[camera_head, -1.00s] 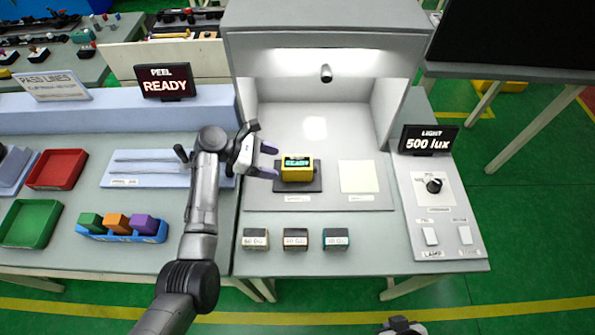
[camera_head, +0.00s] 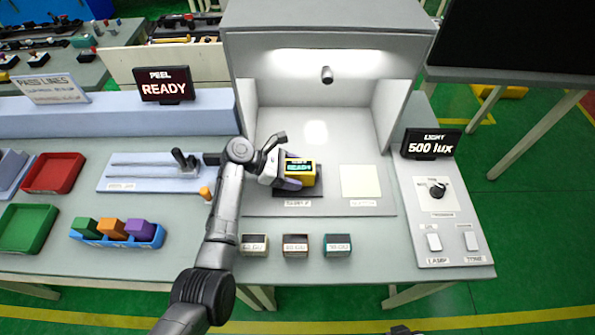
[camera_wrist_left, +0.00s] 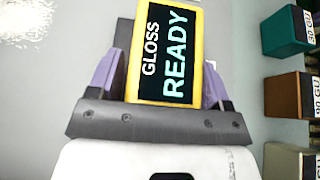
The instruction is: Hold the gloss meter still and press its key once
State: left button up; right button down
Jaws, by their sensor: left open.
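The gloss meter (camera_head: 301,172) is a yellow block with a black screen reading "GLOSS READY". It is on the dark pad (camera_head: 284,193) in the lit booth. My left gripper (camera_head: 288,173) is open around it, coming from the left. In the left wrist view the meter (camera_wrist_left: 165,50) stands between the purple fingers, slightly slanted. A narrow gap shows beside the right finger; contact on the left side is unclear. I cannot make out the key. Only a dark sliver of my right arm shows at the bottom edge of the head view.
A pale square plate (camera_head: 360,181) lies right of the meter. Several small labelled GU blocks (camera_head: 295,246) stand along the booth's front. A control panel (camera_head: 440,215) with a knob and switches is at right. A slide fixture (camera_head: 150,172) is at left.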

pick_arm(q)
jog(key=c, duration=0.6)
jog(key=shift+f, duration=0.1)
dwell(1.7)
